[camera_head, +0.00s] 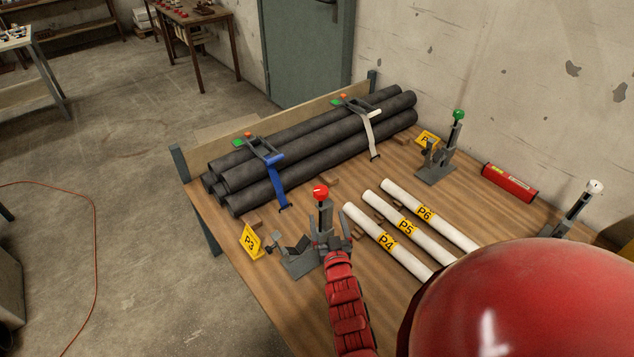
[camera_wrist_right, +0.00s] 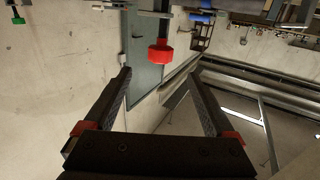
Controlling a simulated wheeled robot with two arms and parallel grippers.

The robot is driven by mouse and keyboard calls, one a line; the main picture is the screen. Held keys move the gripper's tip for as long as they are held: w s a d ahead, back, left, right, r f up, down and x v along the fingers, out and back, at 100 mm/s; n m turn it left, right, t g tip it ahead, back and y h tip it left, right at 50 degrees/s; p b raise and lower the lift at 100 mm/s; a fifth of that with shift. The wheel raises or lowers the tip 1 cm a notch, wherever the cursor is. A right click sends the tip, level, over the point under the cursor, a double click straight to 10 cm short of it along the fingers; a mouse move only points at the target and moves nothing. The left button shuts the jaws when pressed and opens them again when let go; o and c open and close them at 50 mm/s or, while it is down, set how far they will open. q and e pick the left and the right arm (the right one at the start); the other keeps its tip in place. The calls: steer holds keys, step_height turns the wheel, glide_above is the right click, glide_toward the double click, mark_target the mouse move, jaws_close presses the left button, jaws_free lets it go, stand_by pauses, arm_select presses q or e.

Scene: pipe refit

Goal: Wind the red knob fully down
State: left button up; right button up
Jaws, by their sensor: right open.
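The red knob (camera_head: 320,192) tops the upright screw of a grey clamp (camera_head: 303,262) near the front of the wooden table. My right gripper (camera_head: 333,242) is in front of the clamp, its fingers lower in the picture than the knob. In the right wrist view the gripper (camera_wrist_right: 160,76) is open and empty. The red knob (camera_wrist_right: 161,54) appears there upside down, in line with the gap and just past the fingertips. I cannot tell how far apart they are in depth. My left gripper is not in view.
White pipes (camera_head: 400,243) lie right of the clamp. Strapped dark pipes (camera_head: 310,150) lie behind it. A yellow P3 sign (camera_head: 250,241) stands left.

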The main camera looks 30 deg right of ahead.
mark_target(319, 186)
steer(key=p+x, duration=0.1)
steer(key=x, duration=1.2)
steer(key=shift+d, duration=0.1)
steer(key=shift+x, duration=0.85)
